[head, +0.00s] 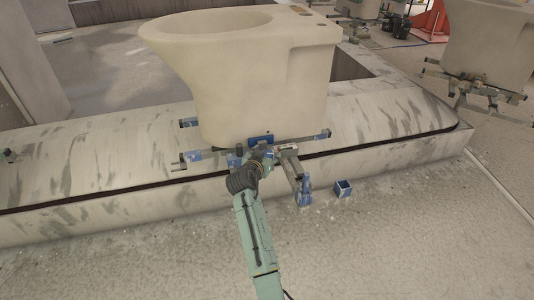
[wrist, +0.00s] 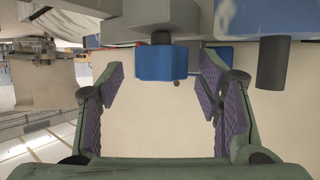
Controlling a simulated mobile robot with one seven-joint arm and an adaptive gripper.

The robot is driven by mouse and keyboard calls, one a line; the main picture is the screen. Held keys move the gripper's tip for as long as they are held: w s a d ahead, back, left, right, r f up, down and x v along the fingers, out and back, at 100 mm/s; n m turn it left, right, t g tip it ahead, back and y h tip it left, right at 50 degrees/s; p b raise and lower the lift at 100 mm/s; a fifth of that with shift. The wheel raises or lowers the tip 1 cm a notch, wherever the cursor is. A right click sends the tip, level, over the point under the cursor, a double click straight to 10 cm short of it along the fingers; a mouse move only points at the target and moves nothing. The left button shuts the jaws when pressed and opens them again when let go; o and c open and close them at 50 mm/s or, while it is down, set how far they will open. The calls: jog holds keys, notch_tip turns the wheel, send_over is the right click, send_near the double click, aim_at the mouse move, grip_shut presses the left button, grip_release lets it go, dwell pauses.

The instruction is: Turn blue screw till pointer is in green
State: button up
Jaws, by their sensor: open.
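The blue screw (wrist: 161,62) shows in the wrist view as a faceted blue head under a dark stem, at the top middle. My gripper (wrist: 163,80) is open, with one purple-padded finger on each side of the screw head. A gap shows between the left pad and the head; I cannot tell whether the right pad touches it. In the head view my gripper (head: 264,153) is at the metal fixture below the large beige ceramic bowl (head: 255,85), and the arm hides much there. I cannot make out a pointer or a green zone in either view.
A dark cylinder (wrist: 273,63) hangs right of my gripper in the wrist view. In the head view, fixture bars (head: 310,138) stick out beside the bowl above the stained pale ledge (head: 90,165). A small blue open box (head: 343,188) is at the right.

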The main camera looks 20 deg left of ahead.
jog(key=shift+w+f, duration=0.3)
jog(key=shift+w, duration=0.35)
jog(key=shift+c, duration=0.5)
jog(key=c, duration=1.1)
